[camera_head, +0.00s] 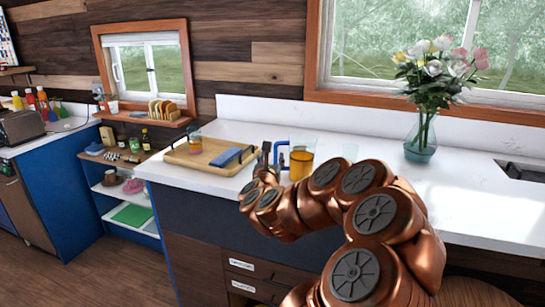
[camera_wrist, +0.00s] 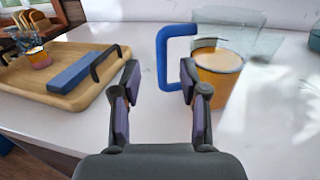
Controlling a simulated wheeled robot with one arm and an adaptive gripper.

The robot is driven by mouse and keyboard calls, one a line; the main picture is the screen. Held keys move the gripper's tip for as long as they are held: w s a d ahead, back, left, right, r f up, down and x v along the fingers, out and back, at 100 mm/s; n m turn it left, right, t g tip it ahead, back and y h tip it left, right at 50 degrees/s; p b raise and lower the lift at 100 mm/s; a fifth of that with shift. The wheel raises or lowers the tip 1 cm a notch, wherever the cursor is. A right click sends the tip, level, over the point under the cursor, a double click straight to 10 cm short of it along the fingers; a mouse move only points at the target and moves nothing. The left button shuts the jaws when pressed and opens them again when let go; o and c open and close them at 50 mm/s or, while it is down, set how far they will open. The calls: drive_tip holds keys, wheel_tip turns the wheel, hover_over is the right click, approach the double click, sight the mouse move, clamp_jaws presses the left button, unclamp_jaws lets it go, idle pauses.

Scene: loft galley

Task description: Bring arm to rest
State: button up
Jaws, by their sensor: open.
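My copper-coloured arm reaches over the white counter from the lower right in the head view. My gripper (camera_head: 266,158) is at the counter's front part, between a wooden tray and a glass mug. In the wrist view my gripper (camera_wrist: 159,90) is open, its two dark fingers spread with nothing held between them. The mug (camera_head: 301,160) holds an amber drink and has a blue handle. In the wrist view the mug (camera_wrist: 217,75) stands upright just beyond the right finger, its handle partly behind that finger.
The wooden tray (camera_head: 185,158) holds a blue block (camera_head: 232,156) and a small jar (camera_head: 195,142). A flower vase (camera_head: 420,140) stands farther right. The counter (camera_head: 480,205) is clear to the right.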

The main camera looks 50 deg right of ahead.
drive_tip(key=shift+s+a, duration=0.1)
drive_tip(key=shift+a, duration=0.05)
drive_tip(key=w+a+f+n+t+y, duration=0.1)
drive_tip(key=w+a+n+y, duration=0.25)
drive_tip(key=a+n, duration=0.45)
drive_tip(key=w+a+f+n+t+y, duration=0.1)
drive_tip(key=w+a+n+t+y, duration=0.3)
drive_tip(key=a, duration=0.6)
drive_tip(key=w+a+n+g+y, duration=0.1)
drive_tip(key=w+a+n+y, duration=0.1)
drive_tip(key=a+n+y, duration=0.5)
drive_tip(key=s+a+f+n+g+y, duration=0.1)
drive_tip(key=s+a+f+n, duration=0.1)
drive_tip(key=a+n, duration=0.35)
drive_tip(key=s+a+f+n+g+y, duration=0.1)
drive_tip(key=s+a+f+n, duration=0.1)
drive_tip(key=a+n, duration=0.35)
drive_tip(key=s+a+f+n+g+y, duration=0.1)
drive_tip(key=s+a+f+n+g, duration=0.3)
drive_tip(key=s, duration=0.3)
drive_tip(key=s+a+f+n+g, duration=0.2)
drive_tip(key=s+a+n+g, duration=0.1)
drive_tip(key=s+a+n, duration=0.3)
drive_tip(key=s+d+n+g+h, duration=0.1)
drive_tip(key=s+n+g, duration=0.5)
drive_tip(key=s, duration=1.5)
drive_tip(key=shift+d+f+n+h, duration=0.3)
drive_tip(key=shift+n+h, duration=0.25)
drive_tip(key=shift+n, duration=0.25)
